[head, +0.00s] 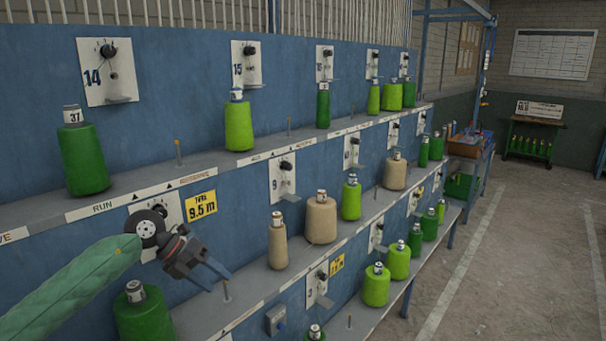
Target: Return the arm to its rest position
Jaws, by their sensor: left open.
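My left arm, in a green quilted sleeve, comes in from the lower left in the head view. The wrist covers part of a white plate with a dial (172,208). A dark green spool (143,314) stands just below the forearm. My right gripper is not in view.
Green and beige spools stand on the rack's shelves, including a beige one (321,218) right of the gripper. Thin pegs (226,290) rise from the shelves. An open concrete aisle (520,270) lies to the right. A small cart (529,138) stands at the back wall.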

